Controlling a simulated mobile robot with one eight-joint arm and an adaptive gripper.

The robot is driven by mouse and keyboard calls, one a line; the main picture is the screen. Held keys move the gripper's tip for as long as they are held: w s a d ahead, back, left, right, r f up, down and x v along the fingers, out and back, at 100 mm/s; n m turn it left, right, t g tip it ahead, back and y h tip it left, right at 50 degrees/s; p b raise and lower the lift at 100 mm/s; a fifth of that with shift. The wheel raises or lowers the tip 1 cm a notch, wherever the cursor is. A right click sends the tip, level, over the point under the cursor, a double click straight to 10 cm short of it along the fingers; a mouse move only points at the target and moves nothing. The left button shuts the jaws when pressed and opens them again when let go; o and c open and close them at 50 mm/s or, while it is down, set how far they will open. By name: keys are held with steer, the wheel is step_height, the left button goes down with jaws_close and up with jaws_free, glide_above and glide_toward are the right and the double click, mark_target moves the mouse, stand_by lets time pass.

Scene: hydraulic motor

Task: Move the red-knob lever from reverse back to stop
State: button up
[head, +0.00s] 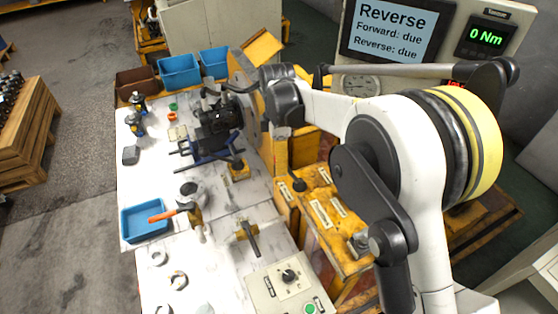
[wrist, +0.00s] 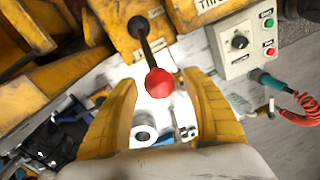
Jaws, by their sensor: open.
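In the wrist view, the lever's red knob (wrist: 159,83) sits at the end of a black rod (wrist: 148,50). The rod comes from a yellow mount at the top. My gripper (wrist: 160,76) is open, with one yellow finger on each side of the knob. The knob lies between the fingertips; I cannot tell whether either finger touches it. In the head view I cannot make out the red knob or my gripper's fingers. The display (head: 391,30) reads "Reverse", "Forward: due" and "Reverse: due".
A grey control box (wrist: 242,43) with a dial and green and red buttons stands right of the lever in the wrist view. A red coiled cable (wrist: 300,112) hangs beside it. In the head view, a blue tray (head: 127,232) and tools lie on the white bench. The torque readout (head: 486,37) shows 0 Nm.

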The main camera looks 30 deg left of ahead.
jaws_close()
steer(key=w+d+r+g+y, duration=0.2)
steer(key=w+d+g+y, duration=0.1)
steer(key=w+d+g, duration=0.1)
steer(key=shift+w+d+p, duration=0.3)
steer(key=shift+w+p, duration=0.05)
steer(key=shift+w, duration=0.55)
jaws_free()
steer(key=v, duration=1.2)
